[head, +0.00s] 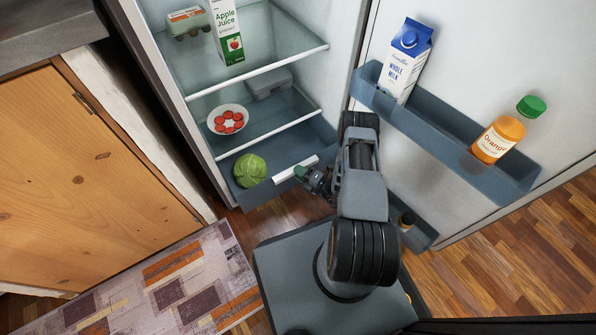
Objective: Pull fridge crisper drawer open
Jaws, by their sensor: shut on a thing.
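The crisper drawer (262,194) is the dark bin at the bottom of the open fridge. A green cabbage (250,170) is in it at the left. A white handle strip (289,171) runs along the drawer's front. My gripper (307,174) is at the right end of this handle, shut on it. The fingertips are small and partly hidden by my own wrist and arm. The right part of the drawer is hidden behind my arm. I cannot tell exactly how far out the drawer stands.
The fridge door is open at the right, with a milk carton (407,61) and an orange juice bottle (507,131) in its bin (447,135). Shelves above hold an apple juice carton (226,33), an egg carton (187,22) and a bowl (228,120). A rug (170,285) lies at lower left.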

